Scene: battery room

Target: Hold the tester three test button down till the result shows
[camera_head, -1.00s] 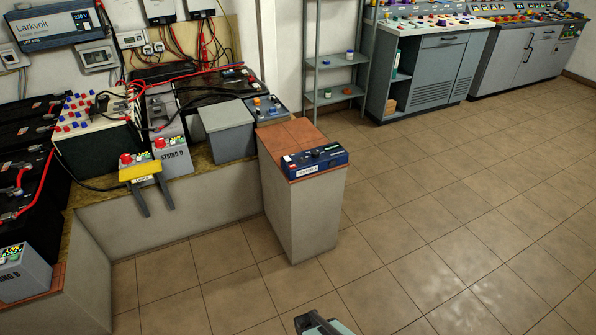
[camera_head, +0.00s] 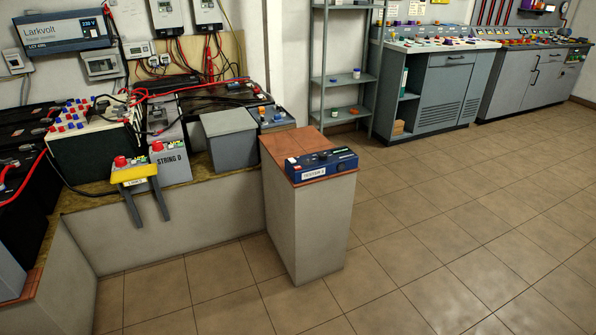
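The blue tester (camera_head: 322,164) lies on the tiled top of a pale pedestal. A white label on its front reads "TESTER" with a number too small to read surely. A dark knob or button shows on its upper face, but I cannot tell which part is the test button. No lit result can be made out on it. My gripper is not in view.
The pale pedestal (camera_head: 310,225) stands at the end of a low battery bench (camera_head: 190,225). A grey shelf rack (camera_head: 343,75) and control desks (camera_head: 440,85) stand behind. The tiled floor (camera_head: 450,220) is clear at the right.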

